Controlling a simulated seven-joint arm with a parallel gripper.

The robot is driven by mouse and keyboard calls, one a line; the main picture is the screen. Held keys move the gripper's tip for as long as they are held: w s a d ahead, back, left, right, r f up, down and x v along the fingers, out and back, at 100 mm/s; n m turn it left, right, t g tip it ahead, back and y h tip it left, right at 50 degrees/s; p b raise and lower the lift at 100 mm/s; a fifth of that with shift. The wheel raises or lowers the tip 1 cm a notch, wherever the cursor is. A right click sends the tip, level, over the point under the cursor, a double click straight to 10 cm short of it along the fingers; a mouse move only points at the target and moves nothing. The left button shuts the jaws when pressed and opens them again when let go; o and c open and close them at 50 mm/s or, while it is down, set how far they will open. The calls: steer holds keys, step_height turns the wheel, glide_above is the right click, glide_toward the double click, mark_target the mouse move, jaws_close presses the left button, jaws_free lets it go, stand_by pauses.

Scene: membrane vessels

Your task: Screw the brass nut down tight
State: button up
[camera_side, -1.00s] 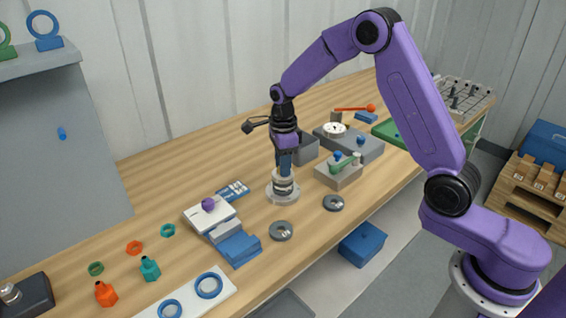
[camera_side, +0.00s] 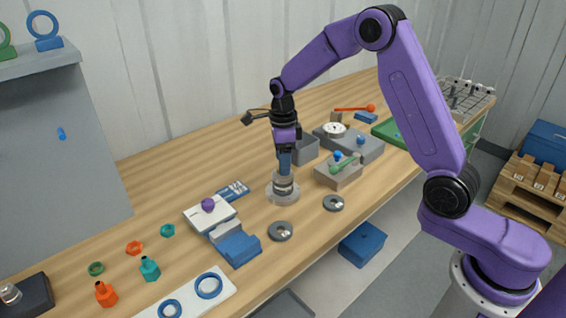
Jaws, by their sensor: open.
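My gripper (camera_side: 284,170) points straight down over a round, pale stand (camera_side: 283,196) on the wooden bench. Its blue fingers are at the top of a short stack of light and dark rings on that stand. The jaws are open around or just above the top of the stack; at this size I cannot tell which. No brass-coloured nut can be made out; the fingers cover the top of the stack.
Two grey rings (camera_side: 281,231) (camera_side: 333,203) lie in front of the stand. A white plate with a purple knob (camera_side: 208,206) lies left.

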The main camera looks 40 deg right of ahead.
step_height(320, 180, up, 3)
steer(key=shift+f, duration=0.1)
steer(key=o, duration=0.6)
steer(key=shift+o, duration=0.2)
steer(key=n, duration=1.2)
steer(key=shift+f, duration=0.15)
steer(key=n, duration=0.6)
steer(key=shift+f, duration=0.1)
steer(key=n, duration=0.5)
steer(key=shift+f+n, duration=0.1)
steer(key=shift+n, duration=0.3)
steer(key=n, duration=0.5)
steer(key=shift+f+n, duration=0.1)
steer(key=shift+n, duration=0.3)
steer(key=n, duration=0.5)
steer(key=shift+f+n, duration=0.1)
steer(key=shift+n, duration=0.3)
steer(key=n, duration=0.5)
steer(key=shift+n, duration=0.3)
steer(key=n, duration=0.6)
steer(key=shift+f+n, duration=0.25)
steer(key=shift+n, duration=0.25)
steer(key=shift+f, duration=1.4)
